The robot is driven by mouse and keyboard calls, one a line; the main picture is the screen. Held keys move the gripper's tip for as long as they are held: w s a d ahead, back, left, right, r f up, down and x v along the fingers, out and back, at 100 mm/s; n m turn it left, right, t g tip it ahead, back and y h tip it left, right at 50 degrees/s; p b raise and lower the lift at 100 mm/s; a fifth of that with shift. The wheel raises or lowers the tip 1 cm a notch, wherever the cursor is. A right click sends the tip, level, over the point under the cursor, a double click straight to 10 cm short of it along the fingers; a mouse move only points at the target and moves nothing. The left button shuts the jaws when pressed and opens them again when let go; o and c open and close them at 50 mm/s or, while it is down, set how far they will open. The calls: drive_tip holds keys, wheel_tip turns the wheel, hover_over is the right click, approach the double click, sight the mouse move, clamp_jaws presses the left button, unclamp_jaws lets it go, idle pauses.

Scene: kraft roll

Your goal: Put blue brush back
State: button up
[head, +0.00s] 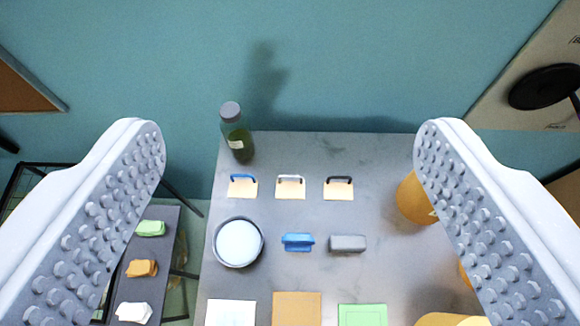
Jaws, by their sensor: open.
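A small blue brush (298,242) lies on the grey table, right of a round bowl. My gripper (290,195) is open and empty, its two studded fingers spread wide at the left and right of the view. The brush shows between the fingers, farther off and apart from both. Behind it stand three beige squares with arched bars: a blue bar (242,178) at left, a white bar (290,179) in the middle and a black bar (339,180) at right.
A grey block (348,243) lies right of the brush; the bowl (238,242) is at left. A green bottle (236,135) stands at the back-left corner. Orange round objects (412,200) are at right. White, tan and green squares (362,315) lie in front.

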drive_tip(key=s+r+t, duration=0.2)
drive_tip(key=s+r, duration=0.3)
drive_tip(key=r, duration=0.1)
drive_tip(key=shift+r, duration=0.35)
wheel_tip(320, 180, down, 11)
drive_tip(key=b, duration=1)
drive_tip(key=shift+b, duration=0.35)
